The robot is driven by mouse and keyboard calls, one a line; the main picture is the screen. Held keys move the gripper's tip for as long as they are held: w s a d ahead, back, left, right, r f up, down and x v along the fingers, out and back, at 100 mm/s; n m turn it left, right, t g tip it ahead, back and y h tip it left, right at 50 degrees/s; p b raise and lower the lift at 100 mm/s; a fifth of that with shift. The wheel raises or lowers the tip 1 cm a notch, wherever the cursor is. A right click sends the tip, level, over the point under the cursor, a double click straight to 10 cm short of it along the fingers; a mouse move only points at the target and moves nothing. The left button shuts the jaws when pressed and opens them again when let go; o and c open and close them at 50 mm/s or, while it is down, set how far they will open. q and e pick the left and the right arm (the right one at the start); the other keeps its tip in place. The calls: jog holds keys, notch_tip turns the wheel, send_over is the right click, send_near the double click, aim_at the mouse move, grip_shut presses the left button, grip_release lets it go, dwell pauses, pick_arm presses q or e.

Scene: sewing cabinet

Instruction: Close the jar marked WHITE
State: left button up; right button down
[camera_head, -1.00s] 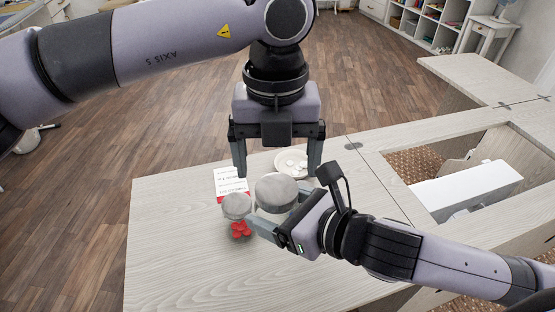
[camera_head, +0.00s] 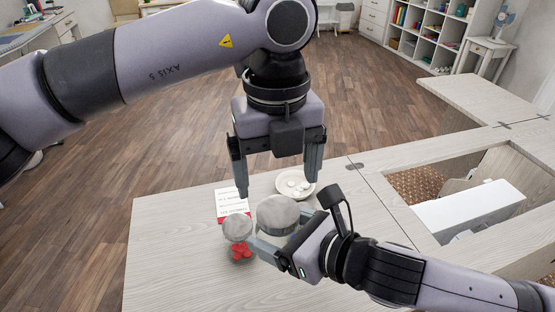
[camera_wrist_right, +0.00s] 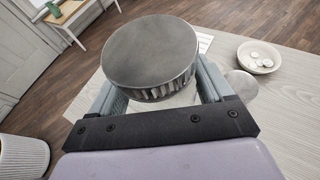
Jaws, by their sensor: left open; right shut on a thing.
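A clear jar with a wide grey metal lid (camera_head: 278,213) stands at the middle of the table; its label is not readable. The lid sits on top of it and also shows large in the right wrist view (camera_wrist_right: 150,52). My right gripper (camera_wrist_right: 155,92) is shut on this jar, its fingers on either side of the body below the lid. My left gripper (camera_head: 277,188) points down, open and empty, with its fingers spread above and behind the lid, apart from it.
A smaller grey-lidded jar (camera_head: 237,228) with red pieces (camera_head: 241,251) stands close at the left. A white dish (camera_head: 283,185) of white discs lies behind. A printed card (camera_head: 231,202) with a red band lies behind the small jar. The table's front left is clear; an opening lies right.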

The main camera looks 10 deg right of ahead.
aim_at(280, 211)
pick_arm(q)
notch_tip(280, 211, down, 6)
jog(key=shift+f, duration=0.25)
jog(key=c, duration=1.1)
jog(key=shift+m, duration=1.6)
jog(key=o, duration=1.1)
jog(key=shift+o, duration=0.2)
jog(key=shift+s+d, duration=0.1)
jog(key=shift+d, duration=0.05)
